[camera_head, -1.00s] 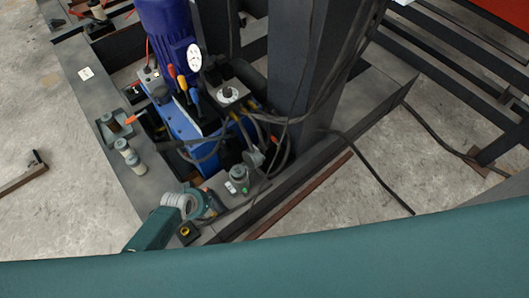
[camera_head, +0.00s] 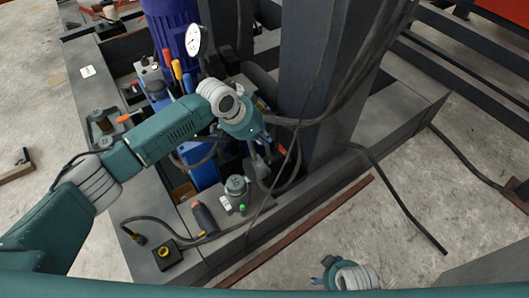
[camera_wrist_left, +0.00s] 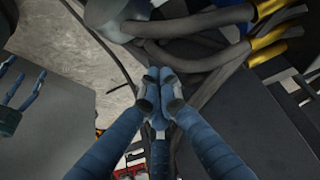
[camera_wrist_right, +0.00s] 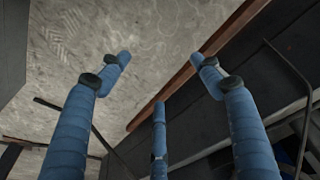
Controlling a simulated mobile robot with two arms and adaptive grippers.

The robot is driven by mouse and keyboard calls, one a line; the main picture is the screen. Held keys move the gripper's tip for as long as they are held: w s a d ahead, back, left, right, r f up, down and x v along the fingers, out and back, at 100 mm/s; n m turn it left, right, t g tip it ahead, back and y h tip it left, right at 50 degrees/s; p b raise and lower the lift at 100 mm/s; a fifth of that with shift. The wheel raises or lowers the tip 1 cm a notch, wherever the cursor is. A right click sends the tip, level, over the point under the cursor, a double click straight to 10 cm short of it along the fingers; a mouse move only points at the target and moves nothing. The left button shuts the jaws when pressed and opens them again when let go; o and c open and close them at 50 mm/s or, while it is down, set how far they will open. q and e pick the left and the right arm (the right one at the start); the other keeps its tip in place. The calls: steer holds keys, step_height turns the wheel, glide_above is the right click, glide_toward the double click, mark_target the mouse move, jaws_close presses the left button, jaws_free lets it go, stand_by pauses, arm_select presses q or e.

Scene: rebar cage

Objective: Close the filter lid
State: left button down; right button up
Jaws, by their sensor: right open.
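The filter housing (camera_head: 237,187) is a grey round fitting on the low block beside the column in the head view. A grey disc-like part, apparently its lid (camera_head: 262,170), stands raised beside it. My left gripper (camera_head: 264,143) is just above that part, seen from behind. In the left wrist view its blue fingers (camera_wrist_left: 158,78) meet at the tips and nothing is clearly seen between them. A grey round part (camera_wrist_left: 113,16) lies beyond the tips. My right gripper (camera_wrist_right: 160,62) is open and empty over the floor; its wrist shows at the bottom of the head view.
Black hoses (camera_head: 285,122) run close around the left gripper. A gauge (camera_head: 193,40), a blue motor (camera_head: 170,25) and a dark column (camera_head: 315,80) stand behind. A loose cable with a black and yellow plug (camera_head: 167,252) lies at the front. The floor at right is mostly clear.

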mark_target(264, 164)
arm_select(q)
step_height(264, 164, down, 6)
steer(key=b, duration=0.1)
arm_select(e)
steer(key=shift+w+r, duration=0.25)
steer(key=shift+r, duration=0.7)
steer(key=shift+w+r, duration=0.25)
steer(key=shift+r, duration=0.65)
steer(key=shift+w+r, duration=0.25)
steer(key=shift+r, duration=0.7)
arm_select(q)
steer(key=shift+s+a, duration=0.1)
steer(key=shift+a, duration=0.05)
arm_select(e)
steer(key=shift+s+a, duration=0.1)
